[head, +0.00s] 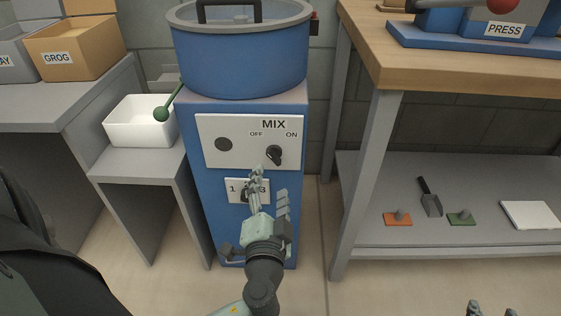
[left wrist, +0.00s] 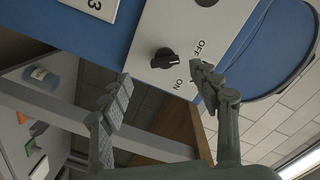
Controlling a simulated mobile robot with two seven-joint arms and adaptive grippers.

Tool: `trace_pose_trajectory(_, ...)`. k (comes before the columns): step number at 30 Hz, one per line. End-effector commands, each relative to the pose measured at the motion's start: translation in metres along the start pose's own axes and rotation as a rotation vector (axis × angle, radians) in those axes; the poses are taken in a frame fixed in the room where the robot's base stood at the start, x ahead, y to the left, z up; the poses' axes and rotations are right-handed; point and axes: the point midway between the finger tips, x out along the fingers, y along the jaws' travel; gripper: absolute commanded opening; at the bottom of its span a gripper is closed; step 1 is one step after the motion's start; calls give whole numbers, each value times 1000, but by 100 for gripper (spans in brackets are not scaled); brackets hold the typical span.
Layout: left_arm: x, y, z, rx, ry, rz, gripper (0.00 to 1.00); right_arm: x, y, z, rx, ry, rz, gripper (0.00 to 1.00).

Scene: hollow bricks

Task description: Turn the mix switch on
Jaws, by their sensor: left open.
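The mix switch (head: 274,155) is a black knob on the white MIX panel (head: 210,130), below the words OFF and ON. I cannot tell for sure which word it points to. In the left wrist view the knob (left wrist: 163,58) shows beyond and between my fingers. My left gripper (head: 268,186) is open and empty, just below and in front of the knob, apart from it. Its fingers also show in the left wrist view (left wrist: 163,76). The tips of my right gripper (head: 493,311) show at the bottom right edge, spread apart with nothing between them.
A blue drum (head: 240,60) tops the mixer.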

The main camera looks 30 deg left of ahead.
Motion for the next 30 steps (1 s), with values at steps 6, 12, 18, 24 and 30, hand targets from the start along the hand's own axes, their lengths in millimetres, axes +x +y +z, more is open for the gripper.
trace_pose_trajectory(6, 10, -4, -10, 24, 48, -41, 62, -1, 2, 2, -1, -14, 3, 40)
trace_pose_trajectory(12, 43, -6, -12, 24, 47, -40, 62, -4, 12, 22, -5, -104, 25, 40)
trace_pose_trajectory(18, 68, -6, -12, 24, 44, -38, 62, -7, 18, 36, -6, -167, 38, 40)
trace_pose_trajectory(24, 77, -6, -12, 23, 43, -36, 62, -8, 20, 40, -6, -189, 43, 40)
trace_pose_trajectory(30, 76, -6, -12, 23, 43, -36, 61, -8, 20, 41, -6, -189, 43, 40)
